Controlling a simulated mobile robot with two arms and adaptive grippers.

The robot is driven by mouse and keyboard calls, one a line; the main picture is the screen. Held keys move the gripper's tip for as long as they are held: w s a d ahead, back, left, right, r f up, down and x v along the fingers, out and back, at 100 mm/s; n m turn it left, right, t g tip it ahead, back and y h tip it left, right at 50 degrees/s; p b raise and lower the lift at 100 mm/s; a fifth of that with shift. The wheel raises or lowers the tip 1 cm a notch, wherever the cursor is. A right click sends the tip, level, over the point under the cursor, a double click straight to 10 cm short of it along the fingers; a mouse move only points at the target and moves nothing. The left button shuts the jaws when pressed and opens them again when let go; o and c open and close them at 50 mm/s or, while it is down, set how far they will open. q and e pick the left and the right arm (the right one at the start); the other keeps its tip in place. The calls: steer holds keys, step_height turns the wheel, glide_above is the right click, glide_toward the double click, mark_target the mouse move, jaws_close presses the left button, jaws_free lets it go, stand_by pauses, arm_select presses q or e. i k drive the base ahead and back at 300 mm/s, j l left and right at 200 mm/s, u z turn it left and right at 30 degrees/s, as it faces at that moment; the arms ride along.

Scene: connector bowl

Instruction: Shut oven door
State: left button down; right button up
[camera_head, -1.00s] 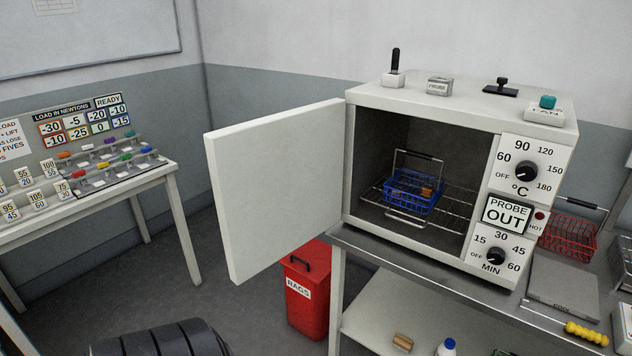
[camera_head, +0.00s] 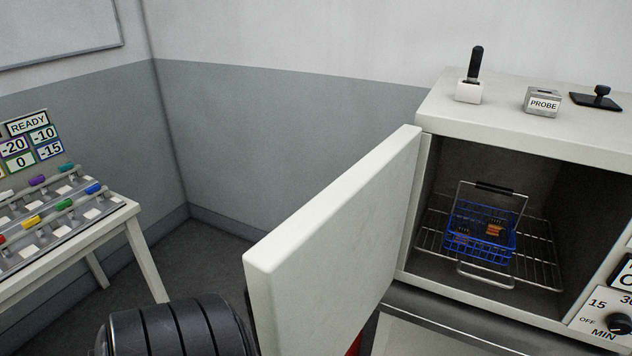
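The white oven (camera_head: 520,126) stands on the right with its cavity facing me. Its door (camera_head: 335,235) is hinged at the left edge of the opening and stands wide open, swung out toward me. Inside, a blue wire basket (camera_head: 482,232) with small orange-brown pieces sits on a wire rack (camera_head: 540,265). A dark ribbed rounded part at the bottom left, close to the door's lower near edge, seems to be my own arm. Neither gripper's fingers show in the view.
A black-handled lever (camera_head: 474,75), a PROBE block (camera_head: 542,102) and a black knob on a plate (camera_head: 597,98) are on the oven top. A white table (camera_head: 110,228) with coloured pegs stands at the left. Floor between table and door is clear.

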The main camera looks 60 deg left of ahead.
mark_target(315, 280)
steer(key=j, duration=1)
steer(key=k+j, duration=0.15)
steer(key=j, duration=0.8)
